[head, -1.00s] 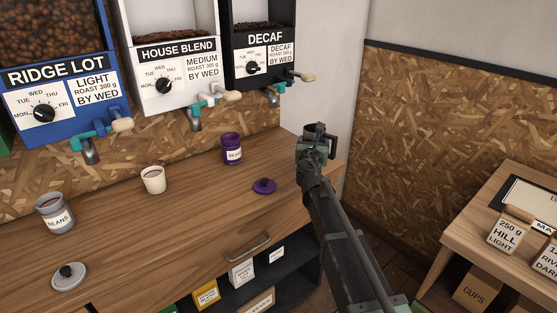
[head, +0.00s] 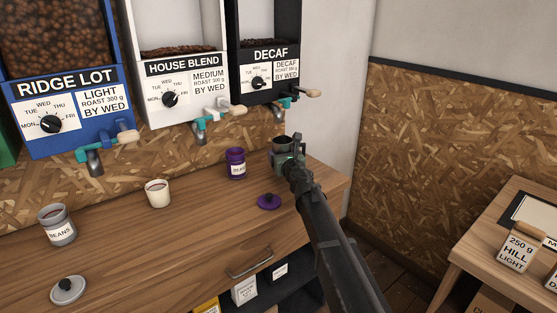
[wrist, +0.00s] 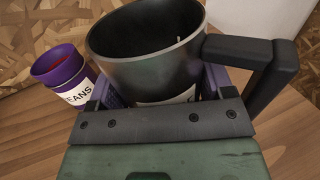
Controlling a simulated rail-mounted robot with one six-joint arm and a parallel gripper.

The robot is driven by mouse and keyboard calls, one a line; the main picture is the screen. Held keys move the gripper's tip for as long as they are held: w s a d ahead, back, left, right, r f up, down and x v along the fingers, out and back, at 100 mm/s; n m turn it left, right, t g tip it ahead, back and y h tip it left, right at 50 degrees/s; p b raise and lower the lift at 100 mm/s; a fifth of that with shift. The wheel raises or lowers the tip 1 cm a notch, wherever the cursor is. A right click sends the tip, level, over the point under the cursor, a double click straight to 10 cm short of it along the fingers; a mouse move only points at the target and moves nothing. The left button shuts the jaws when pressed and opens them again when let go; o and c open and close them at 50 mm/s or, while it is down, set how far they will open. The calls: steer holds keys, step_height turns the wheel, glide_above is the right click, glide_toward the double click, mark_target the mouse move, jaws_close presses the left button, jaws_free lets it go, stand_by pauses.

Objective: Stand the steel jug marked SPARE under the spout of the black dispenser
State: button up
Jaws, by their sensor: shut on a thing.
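The steel jug (head: 281,141) is dark grey, upright, and gripped by my gripper (head: 286,158) over the back right of the wooden counter. In the wrist view the jug (wrist: 145,55) looks empty, with a black handle at right; its white label is mostly hidden, so its word cannot be read. My gripper (wrist: 155,98) is shut around its body. The black dispenser (head: 266,65), marked DECAF, hangs on the wall behind. Its spout (head: 278,114) is just above and slightly left of the jug in the head view. I cannot tell whether the jug touches the counter.
A purple BEANS jar (head: 235,163) stands left of the jug, with its purple lid (head: 269,202) in front. A cream cup (head: 158,193), a grey BEANS jar (head: 57,225) and a grey lid (head: 68,290) are farther left. House Blend (head: 183,90) and Ridge Lot (head: 70,110) dispensers hang alongside.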

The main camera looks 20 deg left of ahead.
steer(key=x, duration=0.4)
steer(key=shift+w+a, duration=0.15)
steer(key=shift+w, duration=0.15)
step_height(320, 180, down, 4)
steer(key=b, duration=0.4)
steer(key=shift+s, duration=0.1)
steer(key=shift+r, duration=0.25)
steer(key=shift+c, duration=0.4)
steer(key=shift+f, duration=0.2)
steer(key=o, duration=1.1)
steer(key=shift+r+p, duration=0.25)
steer(key=shift+p, duration=0.05)
steer(key=v, duration=1.2)
steer(key=shift+s+f, duration=0.1)
